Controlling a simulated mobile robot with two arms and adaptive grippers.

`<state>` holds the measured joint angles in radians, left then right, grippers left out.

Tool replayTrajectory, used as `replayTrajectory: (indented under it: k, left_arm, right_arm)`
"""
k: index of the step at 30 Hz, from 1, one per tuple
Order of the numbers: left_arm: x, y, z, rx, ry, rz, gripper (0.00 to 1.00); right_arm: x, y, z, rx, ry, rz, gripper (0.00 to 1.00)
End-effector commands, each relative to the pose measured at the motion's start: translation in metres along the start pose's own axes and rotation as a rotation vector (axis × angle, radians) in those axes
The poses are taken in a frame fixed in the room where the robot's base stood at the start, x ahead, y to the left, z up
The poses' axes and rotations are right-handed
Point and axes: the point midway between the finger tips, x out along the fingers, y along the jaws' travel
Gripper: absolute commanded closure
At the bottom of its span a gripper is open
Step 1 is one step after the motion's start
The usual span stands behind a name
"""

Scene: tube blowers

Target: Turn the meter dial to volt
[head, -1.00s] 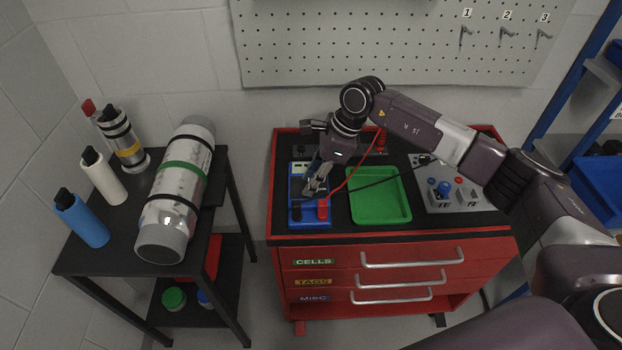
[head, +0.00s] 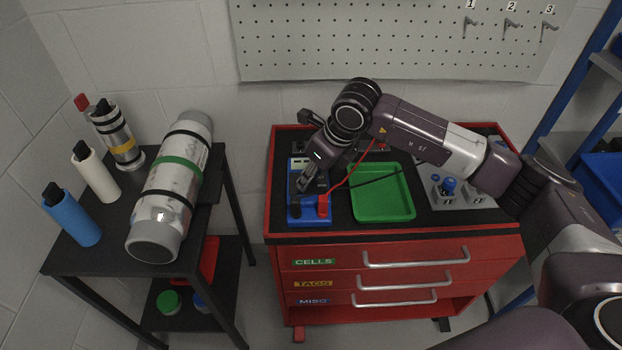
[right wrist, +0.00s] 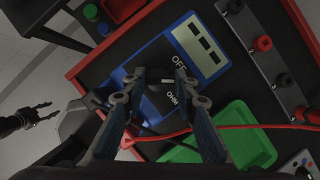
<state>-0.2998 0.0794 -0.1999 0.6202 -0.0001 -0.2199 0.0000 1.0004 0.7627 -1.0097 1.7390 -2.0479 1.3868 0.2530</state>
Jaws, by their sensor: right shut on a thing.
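The blue meter (head: 311,222) lies at the left end of the red cart's black top. The right wrist view shows the meter (right wrist: 171,42) close, with its pale display panel and the labels OFF and OHM. My right gripper (head: 304,194) is down over the meter's lower face. In the right wrist view the right gripper (right wrist: 158,78) has its fingers on both sides of the dark dial (right wrist: 157,84), shut on it. A small white mark shows near the OHM label. A VOLT label is not visible. My left gripper (right wrist: 40,114) shows at the left edge, apart and open.
A green tray (head: 380,214) lies right of the meter, and a red lead (right wrist: 235,127) runs past it. A grey box with a blue knob (head: 448,185) stands further right. A side table (head: 100,262) holds a large cylinder (head: 170,200) and several bottles.

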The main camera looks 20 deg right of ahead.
Motion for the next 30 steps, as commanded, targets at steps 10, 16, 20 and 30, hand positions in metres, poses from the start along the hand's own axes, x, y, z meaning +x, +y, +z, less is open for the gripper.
replayTrajectory:
  k: [10, 16, 20, 30]
  left_arm:
    - [0.0055, 0.0001, 0.0009, 0.0, -0.001, 0.0, 0.6]
    - [0.0053, 0.0, 0.001, 0.0, -0.001, 0.0, 0.6]
    - [0.0053, 0.0001, 0.001, 0.0, -0.001, 0.0, 0.6]
    - [0.0054, 0.0, 0.001, 0.0, -0.001, 0.0, 0.6]
  right_arm:
    - [-0.0012, 0.0, 0.0013, 0.058, -0.003, -0.025, 0.97]
    - [-0.0015, 0.0001, 0.0014, 0.06, -0.003, -0.025, 0.97]
    - [-0.0014, 0.0002, 0.0014, 0.059, -0.003, -0.025, 0.97]
    - [-0.0007, 0.0004, 0.0005, 0.059, -0.001, -0.024, 0.55]
